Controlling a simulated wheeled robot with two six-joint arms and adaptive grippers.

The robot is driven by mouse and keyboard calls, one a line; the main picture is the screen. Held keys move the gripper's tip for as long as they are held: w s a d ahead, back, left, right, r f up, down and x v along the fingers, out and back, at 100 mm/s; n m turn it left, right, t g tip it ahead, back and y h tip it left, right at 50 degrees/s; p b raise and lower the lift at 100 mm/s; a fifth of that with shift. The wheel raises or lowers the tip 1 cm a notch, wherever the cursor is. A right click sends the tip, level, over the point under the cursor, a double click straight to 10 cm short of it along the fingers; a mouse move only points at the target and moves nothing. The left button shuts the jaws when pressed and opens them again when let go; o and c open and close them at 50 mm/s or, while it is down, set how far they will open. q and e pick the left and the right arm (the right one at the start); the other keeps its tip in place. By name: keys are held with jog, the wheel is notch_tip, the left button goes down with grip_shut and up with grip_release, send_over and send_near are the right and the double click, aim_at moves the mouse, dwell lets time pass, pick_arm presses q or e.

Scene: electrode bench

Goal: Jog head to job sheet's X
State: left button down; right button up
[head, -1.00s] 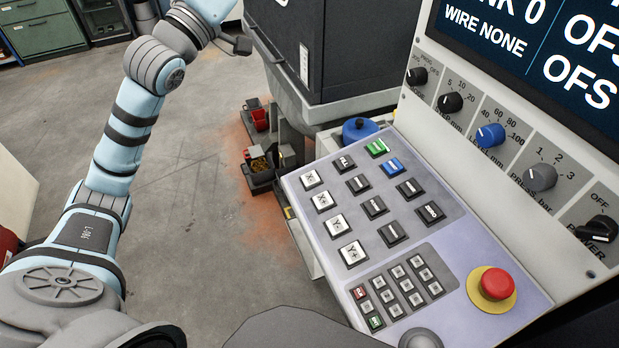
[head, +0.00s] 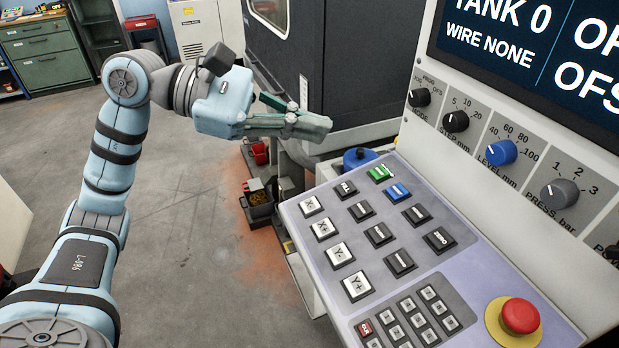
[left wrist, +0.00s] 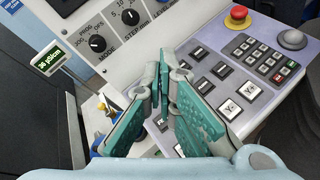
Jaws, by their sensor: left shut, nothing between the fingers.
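The keypad panel (head: 445,245) slopes below the screen (head: 540,45). Its white jog keys are X- (head: 310,205), X+ (head: 323,229), Y- (head: 339,254) and Y+ (head: 357,286). The screen shows TANK 0, WIRE NONE and cut-off text. The MODE knob (head: 419,97) and STEP knob (head: 456,121) are on the upright face. My left gripper (head: 328,124) is shut and empty, beyond the panel's far left corner, apart from the keys. Its green fingers (left wrist: 163,80) also show in the left wrist view. I see no job sheet I can read. My right gripper is out of view.
A red emergency button (head: 520,316) is at the panel's right. The blue LEVEL knob (head: 501,152) and grey PRESS knob (head: 560,195) are on the face. A blue round item (head: 357,157) is behind the panel. A dark cabinet (head: 345,70) stands behind my gripper. Floor is clear at left.

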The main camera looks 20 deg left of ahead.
aim_at(305, 210)
pick_arm(q)
jog(key=a+f+m+y, duration=0.3)
jog(key=f+m, duration=0.1)
jog(key=f, duration=0.1)
jog(key=shift+f, duration=0.3)
jog(key=shift+w, duration=0.1)
jog(key=f+b, duration=0.2)
jog(key=f, duration=0.1)
jog(key=w+f+b, duration=0.1)
jog(key=f+b, duration=0.1)
jog(key=d+f+b, duration=0.1)
jog(key=f+b, duration=0.1)
jog(key=f, duration=0.1)
jog(key=shift+w+d+f, duration=0.1)
jog(key=shift+w+f, duration=0.05)
jog(key=shift+f, duration=0.2)
dwell(0.9)
jog(key=shift+d+f+b, duration=0.1)
jog(key=shift+f+b, duration=0.25)
jog(key=shift+b, duration=0.05)
